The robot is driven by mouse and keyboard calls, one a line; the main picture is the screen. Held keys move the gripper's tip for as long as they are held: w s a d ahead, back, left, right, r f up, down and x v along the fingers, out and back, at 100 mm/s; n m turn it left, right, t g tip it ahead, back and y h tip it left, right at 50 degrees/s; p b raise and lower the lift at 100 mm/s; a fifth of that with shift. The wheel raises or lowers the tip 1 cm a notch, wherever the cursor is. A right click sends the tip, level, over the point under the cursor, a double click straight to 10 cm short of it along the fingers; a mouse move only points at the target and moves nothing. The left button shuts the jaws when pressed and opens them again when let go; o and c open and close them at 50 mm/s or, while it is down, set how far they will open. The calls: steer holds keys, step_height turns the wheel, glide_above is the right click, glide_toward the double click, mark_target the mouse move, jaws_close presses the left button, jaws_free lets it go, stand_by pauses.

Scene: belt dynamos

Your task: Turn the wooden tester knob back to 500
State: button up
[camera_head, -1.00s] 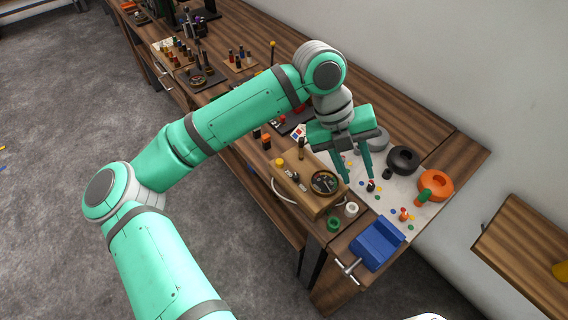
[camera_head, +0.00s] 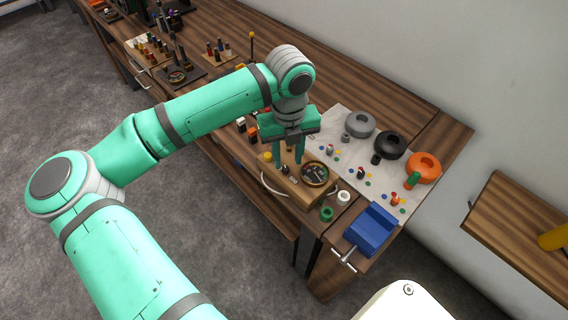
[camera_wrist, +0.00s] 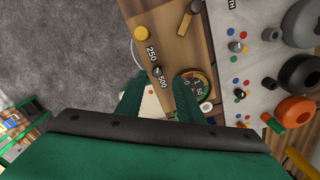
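The wooden tester (camera_head: 309,196) is a box near the front edge of the bench, with a round dial gauge (camera_head: 315,173) and a yellow button (camera_head: 267,157). My gripper (camera_head: 288,163) points down over the tester. Its fingers are apart and empty; in the wrist view the gripper (camera_wrist: 158,82) has the knob between its fingertips. Whether they touch the knob is unclear.
A pale board (camera_head: 345,152) with coloured dots and small parts lies behind the tester. Grey, black and orange rings (camera_head: 423,168) stand along its back. A green and a white spool (camera_head: 343,198) stand close on the right. A blue vise (camera_head: 371,230) is at the bench corner.

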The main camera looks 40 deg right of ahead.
mark_target(284, 167)
steer(key=shift+w+a+f, duration=0.1)
steer(key=shift+a+f, duration=0.05)
steer(key=shift+f, duration=0.65)
steer(key=shift+a+f, duration=0.1)
steer(key=shift+f, duration=0.7)
steer(key=shift+w, duration=0.2)
jaws_close()
steer(key=shift+a, duration=0.1)
steer(key=shift+w+a, duration=0.1)
